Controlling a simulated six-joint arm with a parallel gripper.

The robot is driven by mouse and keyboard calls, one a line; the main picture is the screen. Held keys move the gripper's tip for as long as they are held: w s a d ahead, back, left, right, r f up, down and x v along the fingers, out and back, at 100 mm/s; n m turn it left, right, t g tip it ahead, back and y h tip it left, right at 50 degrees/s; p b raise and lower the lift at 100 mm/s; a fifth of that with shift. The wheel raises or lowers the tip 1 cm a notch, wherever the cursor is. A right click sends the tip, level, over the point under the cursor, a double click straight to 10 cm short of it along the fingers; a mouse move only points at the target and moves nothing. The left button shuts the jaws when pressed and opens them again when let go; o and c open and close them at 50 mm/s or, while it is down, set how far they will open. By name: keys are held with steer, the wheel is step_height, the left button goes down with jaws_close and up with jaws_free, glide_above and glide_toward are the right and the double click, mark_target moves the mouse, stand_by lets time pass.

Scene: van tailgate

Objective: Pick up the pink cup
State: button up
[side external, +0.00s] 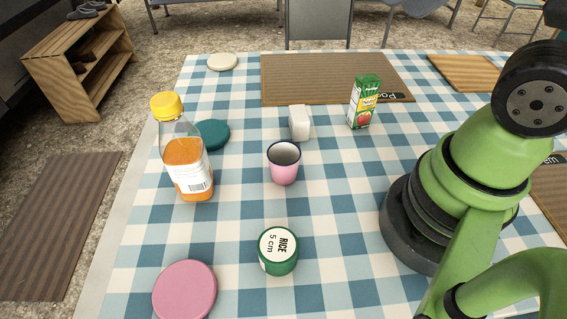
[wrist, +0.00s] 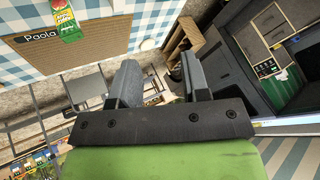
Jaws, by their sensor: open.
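In the side external view my green arm is at the right, and the gripper itself is out of frame. Nothing touches the cup.
A brown mat (side external: 325,80) lies at the back.

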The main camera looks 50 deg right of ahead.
steer(key=o, duration=0.9)
